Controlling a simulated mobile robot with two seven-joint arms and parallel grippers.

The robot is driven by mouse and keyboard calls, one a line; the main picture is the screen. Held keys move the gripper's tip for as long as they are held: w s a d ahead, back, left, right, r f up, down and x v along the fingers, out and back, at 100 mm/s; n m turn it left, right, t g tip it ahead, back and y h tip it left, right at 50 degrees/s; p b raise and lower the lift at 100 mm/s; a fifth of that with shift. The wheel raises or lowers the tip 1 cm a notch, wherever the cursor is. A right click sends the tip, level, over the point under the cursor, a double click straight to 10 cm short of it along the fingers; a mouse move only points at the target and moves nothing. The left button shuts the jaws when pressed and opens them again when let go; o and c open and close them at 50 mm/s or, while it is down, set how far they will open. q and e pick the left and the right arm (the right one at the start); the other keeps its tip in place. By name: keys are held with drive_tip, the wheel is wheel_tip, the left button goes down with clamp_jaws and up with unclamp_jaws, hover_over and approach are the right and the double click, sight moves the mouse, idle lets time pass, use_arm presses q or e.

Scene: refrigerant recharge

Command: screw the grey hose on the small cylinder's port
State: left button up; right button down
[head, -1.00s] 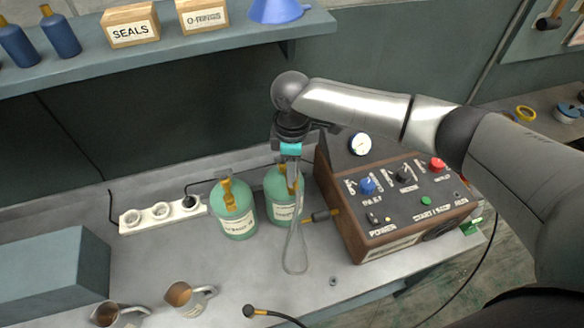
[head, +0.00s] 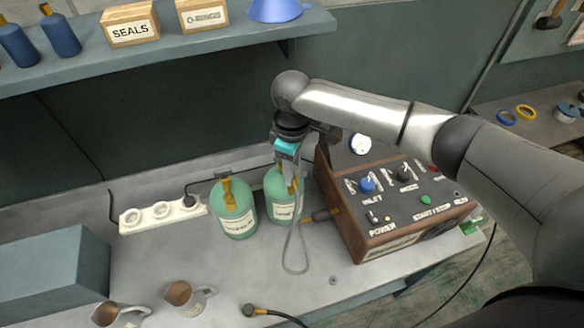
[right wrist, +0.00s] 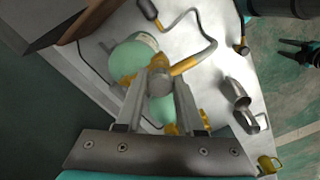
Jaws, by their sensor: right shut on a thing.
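Two green cylinders with yellow valves stand side by side on the bench, a left one (head: 235,215) and a right one (head: 281,210) nearer the machine; I cannot read which is the small one. My right gripper (head: 291,182) is above the right cylinder's top, shut on the grey hose's end. In the right wrist view the fingers (right wrist: 160,85) close around this end fitting, over the cylinders. Whether the fitting touches a port is hidden. The grey hose (head: 292,268) loops down and back to the machine's side fitting. A small dark gripper, seemingly my left (right wrist: 292,50), shows at the right edge.
The brown-sided machine (head: 385,245) with gauge and knobs stands right of the cylinders. A white power strip (head: 160,215) lies behind left. Two metal jugs (head: 187,297) and a black hose with a brass end (head: 250,311) are at the front. A shelf (head: 170,62) overhangs the back.

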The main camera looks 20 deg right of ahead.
drive_tip(key=shift+s+f+m, duration=0.15)
drive_tip(key=shift+m, duration=1.55)
drive_tip(key=m, duration=0.2)
drive_tip(key=shift+f+m, duration=0.1)
drive_tip(key=shift+m, duration=0.3)
drive_tip(key=shift+c, duration=2.2)
unclamp_jaws()
drive_tip(key=shift+r, duration=0.2)
wheel_tip(320, 180, up, 15)
drive_tip(key=shift+b, duration=0.4)
